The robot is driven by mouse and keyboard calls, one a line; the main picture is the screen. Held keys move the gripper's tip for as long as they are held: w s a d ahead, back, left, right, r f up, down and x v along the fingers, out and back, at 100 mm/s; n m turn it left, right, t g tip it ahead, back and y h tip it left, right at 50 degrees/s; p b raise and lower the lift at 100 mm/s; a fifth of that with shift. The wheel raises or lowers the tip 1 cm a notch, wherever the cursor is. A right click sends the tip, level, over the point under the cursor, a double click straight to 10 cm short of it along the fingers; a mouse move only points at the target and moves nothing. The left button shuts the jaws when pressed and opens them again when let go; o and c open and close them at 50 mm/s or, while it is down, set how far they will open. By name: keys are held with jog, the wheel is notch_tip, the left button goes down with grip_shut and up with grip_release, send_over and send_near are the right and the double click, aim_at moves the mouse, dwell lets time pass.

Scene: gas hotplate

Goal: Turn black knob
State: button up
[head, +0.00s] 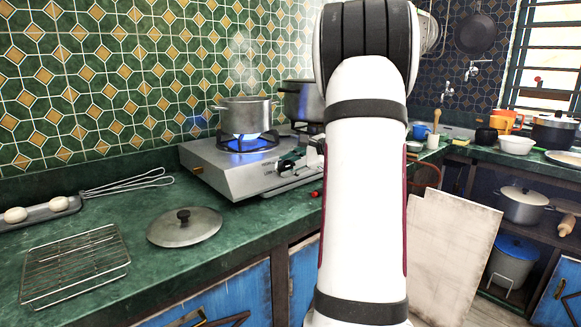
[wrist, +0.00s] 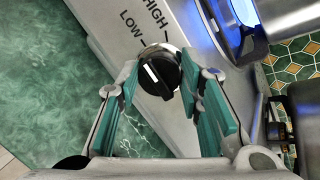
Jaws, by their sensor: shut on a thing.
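The black knob (wrist: 159,74) sits on the silver front panel of the gas hotplate (wrist: 120,25), beside the printed words LOW and HIGH. A white line on the knob points to the picture's lower right or upper left; I cannot tell which end is the pointer. My gripper (wrist: 158,82) is shut on the knob, with one teal-padded finger on each side. In the head view the hotplate (head: 225,172) stands on the green counter with a blue flame under a steaming pot (head: 246,116). My white arm hides the hotplate's right part.
A second pot (head: 298,102) stands on the hotplate, partly behind my arm. A lid (head: 184,227), a wire rack (head: 75,265), a whisk (head: 130,184) and a tray with eggs (head: 40,212) lie on the counter to the left. A pale board (head: 450,255) leans at the right.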

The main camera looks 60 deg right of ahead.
jog(key=o, duration=1.1)
jog(key=shift+o, duration=0.2)
jog(key=shift+s, duration=0.1)
jog(key=v, duration=1.2)
jog(key=shift+f, duration=0.1)
